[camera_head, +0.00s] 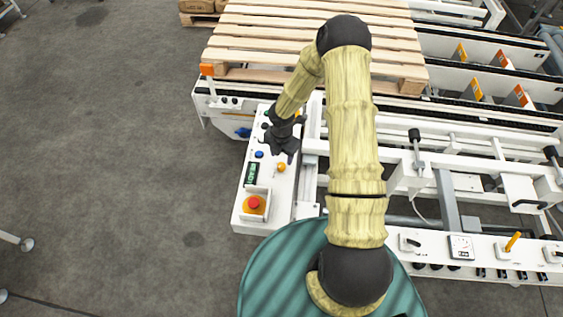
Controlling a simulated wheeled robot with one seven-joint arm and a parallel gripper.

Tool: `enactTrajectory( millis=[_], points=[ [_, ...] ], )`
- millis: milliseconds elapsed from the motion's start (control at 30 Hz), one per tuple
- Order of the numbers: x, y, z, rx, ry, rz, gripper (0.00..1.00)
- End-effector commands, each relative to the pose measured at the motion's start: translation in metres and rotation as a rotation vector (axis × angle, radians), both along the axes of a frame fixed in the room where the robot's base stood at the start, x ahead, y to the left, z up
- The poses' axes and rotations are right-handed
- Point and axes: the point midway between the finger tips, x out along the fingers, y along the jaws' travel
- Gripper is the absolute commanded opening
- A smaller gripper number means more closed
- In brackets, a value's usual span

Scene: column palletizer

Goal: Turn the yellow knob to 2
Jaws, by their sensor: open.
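My gripper (281,153) is open and empty over the white control panel (247,180), its fingers pointing down toward the panel. A small round yellow-orange knob (281,167) sits on the panel just below the fingertips in the picture, apart from them. A yellow lever-like handle (513,241) stands tilted on the white front rail at the lower right, far from my gripper. No number marks are readable at either one. Part of the panel's upper end is hidden behind my gripper and wrist.
A wooden pallet (255,43) lies on the conveyor behind.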

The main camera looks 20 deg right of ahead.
Motion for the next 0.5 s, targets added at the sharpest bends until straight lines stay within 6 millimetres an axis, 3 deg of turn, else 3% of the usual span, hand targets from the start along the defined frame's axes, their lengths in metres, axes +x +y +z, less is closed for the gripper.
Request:
enactTrajectory(
  millis=[233,500],
  points=[
    [-0.001,0.000,-0.040,-0.001,0.002,-0.001,0.50],
    [0.000,0.000,-0.053,0.000,0.000,-0.001,0.50]
  ],
)
